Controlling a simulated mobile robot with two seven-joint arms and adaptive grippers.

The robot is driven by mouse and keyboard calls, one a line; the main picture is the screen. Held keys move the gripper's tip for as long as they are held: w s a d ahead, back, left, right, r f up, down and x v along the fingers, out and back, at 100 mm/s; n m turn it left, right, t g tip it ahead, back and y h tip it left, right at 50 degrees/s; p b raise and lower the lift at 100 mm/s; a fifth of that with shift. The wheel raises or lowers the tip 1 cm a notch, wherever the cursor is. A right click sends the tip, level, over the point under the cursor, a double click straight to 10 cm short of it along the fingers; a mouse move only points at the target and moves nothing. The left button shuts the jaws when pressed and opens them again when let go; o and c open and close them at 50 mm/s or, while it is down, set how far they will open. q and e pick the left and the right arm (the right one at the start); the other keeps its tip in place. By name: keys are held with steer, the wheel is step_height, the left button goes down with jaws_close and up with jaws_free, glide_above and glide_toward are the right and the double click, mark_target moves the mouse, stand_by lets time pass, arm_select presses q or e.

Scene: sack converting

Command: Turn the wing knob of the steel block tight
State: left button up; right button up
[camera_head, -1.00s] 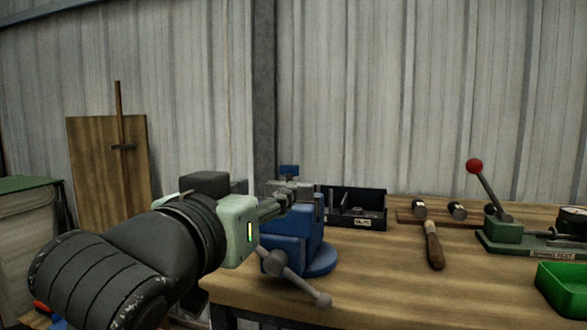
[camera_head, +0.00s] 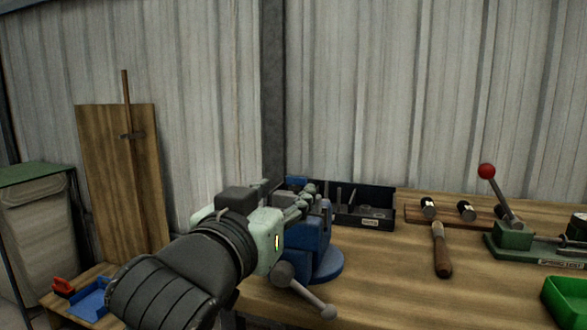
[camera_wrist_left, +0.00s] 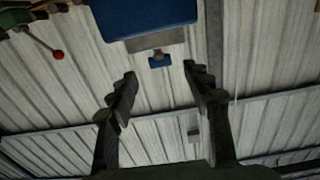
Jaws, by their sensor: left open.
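A small blue wing knob (camera_head: 297,182) shows just behind my left gripper (camera_head: 303,194) in the head view. In the left wrist view the knob (camera_wrist_left: 159,61) sits on the grey steel block (camera_wrist_left: 155,42), which is at the blue vise (camera_wrist_left: 150,14). My left gripper (camera_wrist_left: 160,72) is open. Its fingertips lie either side of the knob in that picture, with clear gaps; I cannot tell the depth between them. In the head view my gripper hides most of the block and part of the vise (camera_head: 318,245). My right gripper is not in view.
A black compartment box (camera_head: 370,221) stands behind the vise. To the right are a wooden-handled tool (camera_head: 441,250), a green press with a red-balled lever (camera_head: 487,171) and a green tray (camera_head: 568,303). The vise's handle (camera_head: 308,297) sticks out in front. Bench between is clear.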

mark_target(296, 182)
arm_select(q)
steer(key=shift+x, duration=2.65)
jaws_close()
